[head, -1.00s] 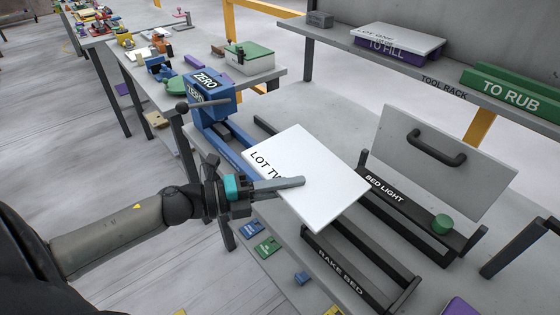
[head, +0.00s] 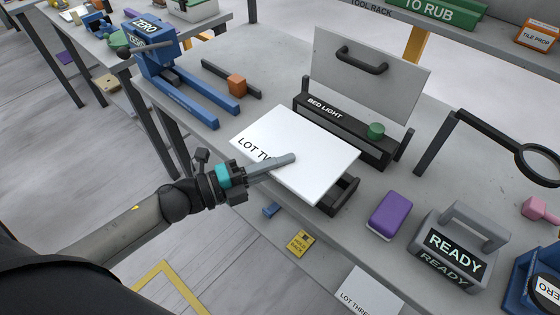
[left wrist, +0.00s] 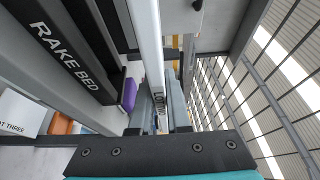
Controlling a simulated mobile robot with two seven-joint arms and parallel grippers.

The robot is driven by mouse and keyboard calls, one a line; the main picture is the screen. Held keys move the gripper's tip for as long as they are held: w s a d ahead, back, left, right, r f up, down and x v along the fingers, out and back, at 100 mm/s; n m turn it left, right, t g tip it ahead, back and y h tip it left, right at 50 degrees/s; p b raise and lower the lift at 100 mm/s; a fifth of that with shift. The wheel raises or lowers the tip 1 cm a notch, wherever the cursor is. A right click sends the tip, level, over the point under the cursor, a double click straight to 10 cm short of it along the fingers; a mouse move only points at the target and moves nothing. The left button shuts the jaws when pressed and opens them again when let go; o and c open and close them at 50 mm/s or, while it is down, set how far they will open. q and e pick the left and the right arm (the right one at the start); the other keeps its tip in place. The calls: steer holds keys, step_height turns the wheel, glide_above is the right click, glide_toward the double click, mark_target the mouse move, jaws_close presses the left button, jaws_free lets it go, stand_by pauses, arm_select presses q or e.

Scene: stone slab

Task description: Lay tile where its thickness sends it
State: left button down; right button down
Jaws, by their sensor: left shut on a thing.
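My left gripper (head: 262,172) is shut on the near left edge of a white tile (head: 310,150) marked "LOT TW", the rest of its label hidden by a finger. The tile is held flat in front of the black bed light stand (head: 345,122) and hides most of the rake bed (head: 346,196). Whether it touches the rake bed I cannot tell. In the left wrist view the tile (left wrist: 148,40) shows edge-on between the fingers, with the rake bed (left wrist: 72,60) to its left. My right gripper is not in view.
A blue ZERO device (head: 158,50) stands at the left, with an orange block (head: 237,85) near it. A grey panel with a handle (head: 372,85) rises behind the bed light stand. A purple block (head: 389,216), a READY block (head: 458,250) and a magnifier (head: 540,165) stand to the right.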

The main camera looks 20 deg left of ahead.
arm_select(q)
steer(key=shift+f+b, duration=3.55)
steer(key=shift+f, duration=0.7)
steer(key=c, duration=0.8)
jaws_free()
steer(key=shift+f, duration=0.1)
steer(key=p+v, duration=0.1)
steer(key=v, duration=1.4)
